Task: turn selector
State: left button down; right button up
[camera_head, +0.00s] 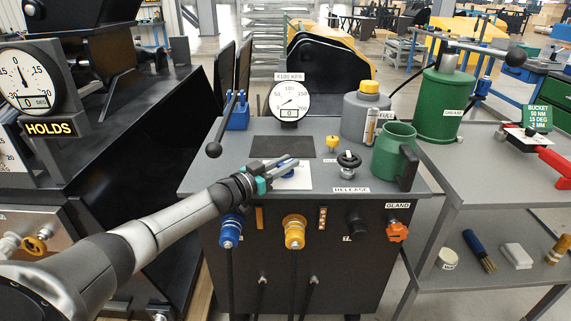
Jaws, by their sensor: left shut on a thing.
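My left gripper (287,166) reaches in from the lower left over the front part of the grey console top. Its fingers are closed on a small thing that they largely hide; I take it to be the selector. A white plate (296,180) lies under and beside the fingers, partly covered by them. My right gripper is not in view.
A pressure gauge (289,100) stands at the console's back. A blue-based lever (238,118), yellow knob (332,143), black release knob (348,162) and green jug (392,152) surround the gripper. Blue (231,230) and gold (294,231) couplers sit on the front face.

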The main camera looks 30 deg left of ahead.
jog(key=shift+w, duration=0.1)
pick_arm(q)
jog(key=c, duration=0.7)
grip_release()
jog(key=shift+o, duration=0.2)
jog(key=shift+s, duration=0.1)
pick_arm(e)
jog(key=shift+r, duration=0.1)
pick_arm(q)
jog(key=shift+s, duration=0.2)
jog(key=shift+s+a+p, duration=0.25)
jog(key=shift+s+p, duration=0.3)
jog(key=shift+s, duration=0.15)
jog(key=p+v, duration=0.2)
jog(key=v, duration=0.4)
jog(key=shift+s+p, duration=0.25)
jog(key=shift+p, duration=0.05)
jog(key=p+v, duration=0.2)
jog(key=v, duration=0.4)
jog(key=shift+s+a, duration=0.2)
jog(key=shift+s, duration=0.1)
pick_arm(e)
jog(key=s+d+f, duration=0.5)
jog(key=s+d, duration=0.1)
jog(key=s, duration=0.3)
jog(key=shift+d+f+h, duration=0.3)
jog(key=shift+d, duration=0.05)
